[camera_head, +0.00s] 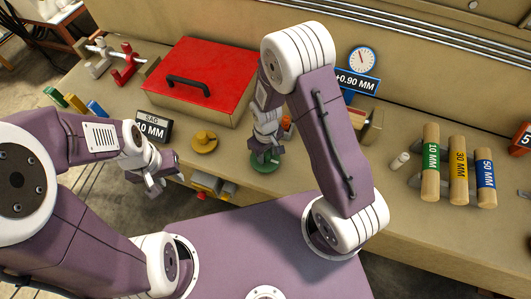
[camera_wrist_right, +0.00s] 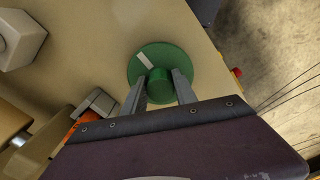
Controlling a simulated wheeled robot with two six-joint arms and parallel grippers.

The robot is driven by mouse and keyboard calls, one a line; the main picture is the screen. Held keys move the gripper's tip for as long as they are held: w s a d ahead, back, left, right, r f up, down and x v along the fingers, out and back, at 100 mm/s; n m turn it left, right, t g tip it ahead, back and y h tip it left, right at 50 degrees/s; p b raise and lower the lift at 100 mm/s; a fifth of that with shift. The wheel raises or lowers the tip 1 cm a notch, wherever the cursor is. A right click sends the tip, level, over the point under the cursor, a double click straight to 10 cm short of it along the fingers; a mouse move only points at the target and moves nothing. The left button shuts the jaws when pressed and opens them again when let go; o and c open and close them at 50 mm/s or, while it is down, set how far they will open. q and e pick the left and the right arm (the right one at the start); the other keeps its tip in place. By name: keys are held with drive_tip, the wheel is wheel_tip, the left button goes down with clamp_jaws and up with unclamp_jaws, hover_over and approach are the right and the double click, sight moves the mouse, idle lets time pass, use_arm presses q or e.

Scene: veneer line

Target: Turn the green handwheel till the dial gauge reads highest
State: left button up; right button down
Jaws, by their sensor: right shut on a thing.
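The green handwheel (camera_head: 261,166) lies flat on the bench top, partly hidden by my right gripper (camera_head: 266,150) in the head view. In the right wrist view the green handwheel (camera_wrist_right: 178,57) shows a white mark on its rim at the upper left. There my right gripper (camera_wrist_right: 159,86) is shut on the wheel's raised green hub, one finger on each side. The dial gauge (camera_head: 362,60) has a white face, with its needle pointing up and slightly left; the blue sign below reads +0.90 MM. My left gripper (camera_head: 163,186) is open and empty at the bench's front edge.
Labelled wooden rollers (camera_head: 459,172) stand at the right. An orange part is close behind the wheel.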

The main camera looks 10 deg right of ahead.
sight(266, 153)
idle(0.4)
drive_tip(key=c, duration=1)
unclamp_jaws()
wheel_tip(266, 153, up, 9)
drive_tip(key=shift+r+b, duration=0.1)
drive_tip(key=shift+b, duration=0.3)
